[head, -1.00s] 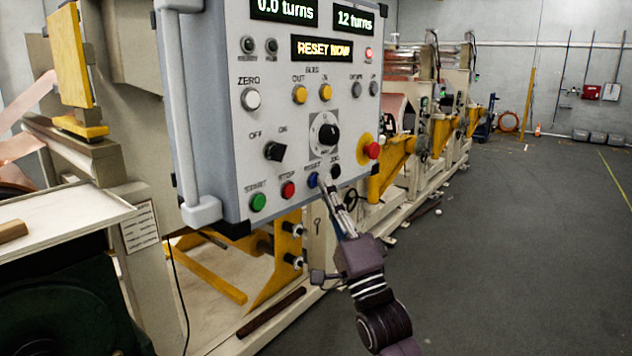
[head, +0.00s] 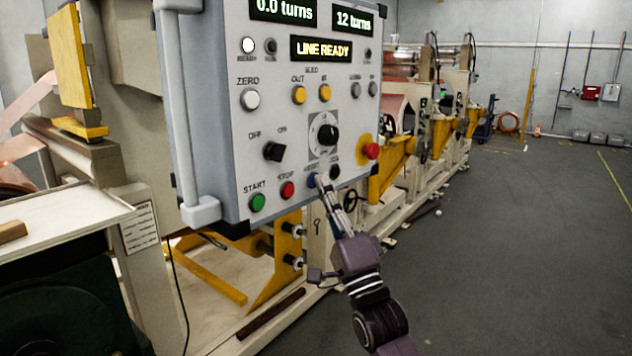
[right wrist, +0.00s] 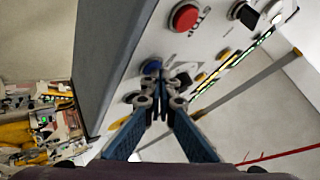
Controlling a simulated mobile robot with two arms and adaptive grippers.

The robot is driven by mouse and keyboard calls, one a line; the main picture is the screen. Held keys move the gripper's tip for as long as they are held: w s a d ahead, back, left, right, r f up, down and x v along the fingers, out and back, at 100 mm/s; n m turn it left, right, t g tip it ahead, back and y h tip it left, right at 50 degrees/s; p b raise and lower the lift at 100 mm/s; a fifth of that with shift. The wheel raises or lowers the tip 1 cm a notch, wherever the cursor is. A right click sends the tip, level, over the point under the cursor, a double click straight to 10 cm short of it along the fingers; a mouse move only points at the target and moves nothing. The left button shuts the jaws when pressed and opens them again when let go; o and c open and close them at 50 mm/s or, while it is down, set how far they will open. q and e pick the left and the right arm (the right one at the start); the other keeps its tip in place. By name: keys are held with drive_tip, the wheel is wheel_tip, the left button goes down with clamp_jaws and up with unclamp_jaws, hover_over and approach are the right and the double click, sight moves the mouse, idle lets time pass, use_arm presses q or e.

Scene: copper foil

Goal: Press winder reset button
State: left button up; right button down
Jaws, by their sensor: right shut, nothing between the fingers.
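The grey control panel (head: 225,140) hangs in the upper middle of the head view, its display (head: 321,49) reading LINE READY. The blue reset button (head: 311,180) is on its bottom row, between the red STOP button (head: 287,190) and a black button (head: 335,172). My right gripper (head: 320,182) is shut and empty, its fingertips at the blue button and partly covering it. In the right wrist view the blue button (right wrist: 152,66) shows just beyond the fingertips (right wrist: 161,78); exact contact is hard to tell. My left gripper is not in view.
A red emergency knob (head: 372,151) on a yellow base sticks out right of the fingers. A green START button (head: 257,202) is further left. Yellow machine frames (head: 390,172) stand behind the panel. The grey floor (head: 530,240) at right is open.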

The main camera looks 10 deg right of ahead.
drive_tip(key=shift+s+d, duration=0.5)
drive_tip(key=shift+s, duration=0.2)
drive_tip(key=s+d+p, duration=0.1)
drive_tip(key=s, duration=0.1)
drive_tip(key=s+d, duration=0.1)
drive_tip(key=d, duration=0.1)
drive_tip(key=shift+s+d+p, duration=0.2)
drive_tip(key=shift+s+p, duration=0.15)
drive_tip(key=shift+p, duration=0.05)
drive_tip(key=shift+f, duration=0.1)
idle(0.7)
